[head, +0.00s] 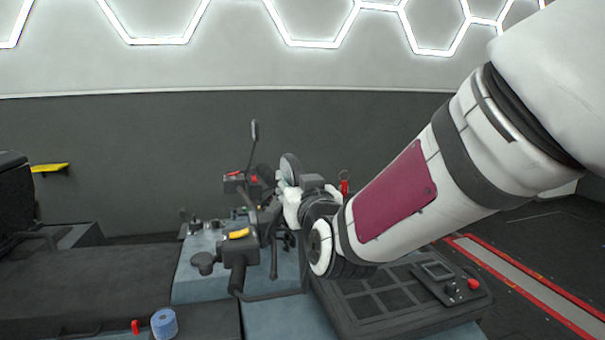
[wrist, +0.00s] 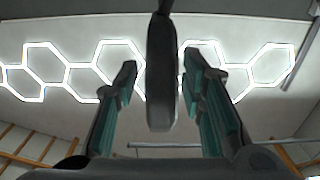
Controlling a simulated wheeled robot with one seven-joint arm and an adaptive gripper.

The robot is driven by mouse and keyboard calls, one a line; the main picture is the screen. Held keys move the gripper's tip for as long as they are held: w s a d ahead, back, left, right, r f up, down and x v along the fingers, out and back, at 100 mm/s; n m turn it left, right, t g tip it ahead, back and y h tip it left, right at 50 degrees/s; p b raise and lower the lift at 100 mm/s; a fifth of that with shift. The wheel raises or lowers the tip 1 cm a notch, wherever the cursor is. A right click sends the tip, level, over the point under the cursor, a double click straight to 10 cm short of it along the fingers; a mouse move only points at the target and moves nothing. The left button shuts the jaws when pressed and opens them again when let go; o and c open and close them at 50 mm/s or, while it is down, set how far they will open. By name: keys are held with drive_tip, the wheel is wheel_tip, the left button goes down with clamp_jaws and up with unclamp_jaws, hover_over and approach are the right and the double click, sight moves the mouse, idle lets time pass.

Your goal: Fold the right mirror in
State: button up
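A round dark mirror (head: 291,168) stands at the near side of the handlebars, just beyond my wrist. In the wrist view the mirror (wrist: 161,75) is a tall dark shape seen nearly edge-on, with its stem at the top. My gripper (wrist: 160,78) is open, with one finger on each side of the mirror and a visible gap on both sides. In the head view my gripper (head: 288,190) is partly hidden by my own wrist.
A dark panel with a red knob (head: 400,295) is below my arm. A blue roll (head: 164,323) lies at the bottom left.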

drive_tip(key=shift+x, duration=1.55)
clamp_jaws()
